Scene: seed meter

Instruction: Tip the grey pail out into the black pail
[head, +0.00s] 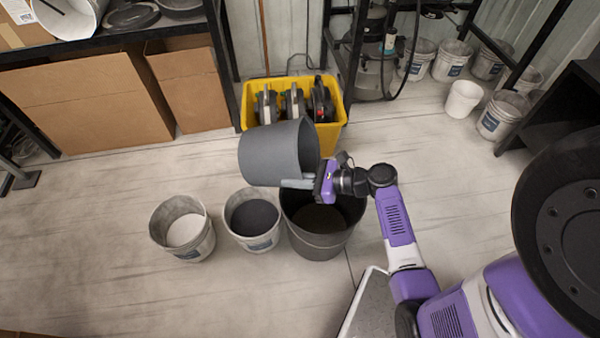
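The grey pail (270,155) is off the floor, tipped on its side with its mouth toward the right. The black pail (322,243) stands upright on the floor below it, and the grey pail's lower rim is above the black pail's back left part. A dark brownish surface shows inside the black pail. My gripper (298,183) is at the grey pail's lower rim, with its fingers on the wall there, and appears shut on it. The inside of the grey pail is mostly hidden, so I cannot tell what it holds.
Left of the black pail stand a white pail with dark contents (265,241) and one with pale contents (195,252). A yellow bin (335,137) with tools stands behind. Cardboard boxes (90,100) are at the back left, several white pails at the back right. The front left floor is clear.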

